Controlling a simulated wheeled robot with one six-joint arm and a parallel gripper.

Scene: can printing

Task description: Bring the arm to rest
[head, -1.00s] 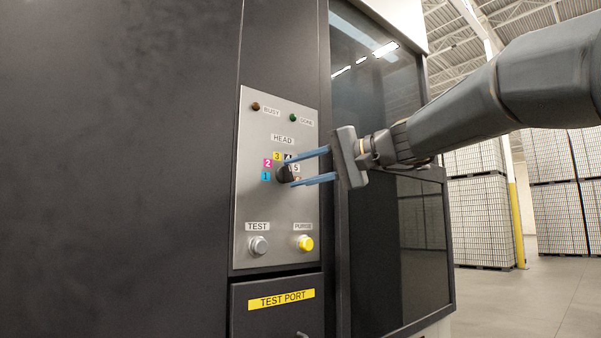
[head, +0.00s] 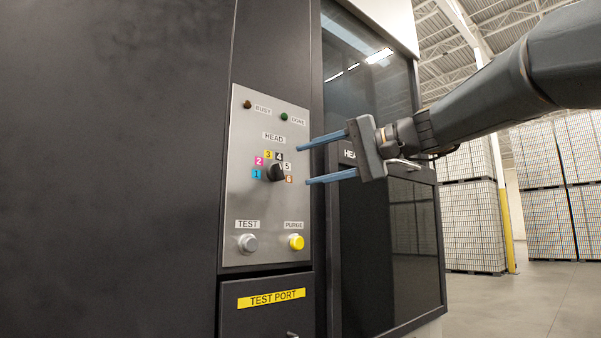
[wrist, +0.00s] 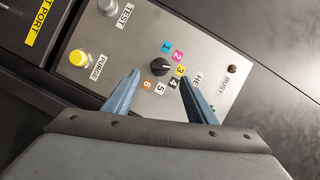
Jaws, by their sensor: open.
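My gripper (head: 303,164) is open and empty, with its two blue fingers apart. It is to the right of the black HEAD knob (head: 276,172) and clear of it in the head view. In the wrist view, the knob (wrist: 160,67) shows between and beyond the fingers (wrist: 158,77). The knob sits in a ring of coloured number labels on a grey control panel (head: 240,205). My arm reaches in from the upper right.
The panel carries a TEST button (head: 247,243), a yellow PURGE button (head: 296,242), and BUSY and DONE lamps. A TEST PORT drawer (head: 262,318) is below. A dark glazed door (head: 385,255) lies behind my gripper. Stacked pallets (head: 468,225) stand at the right, with open floor before them.

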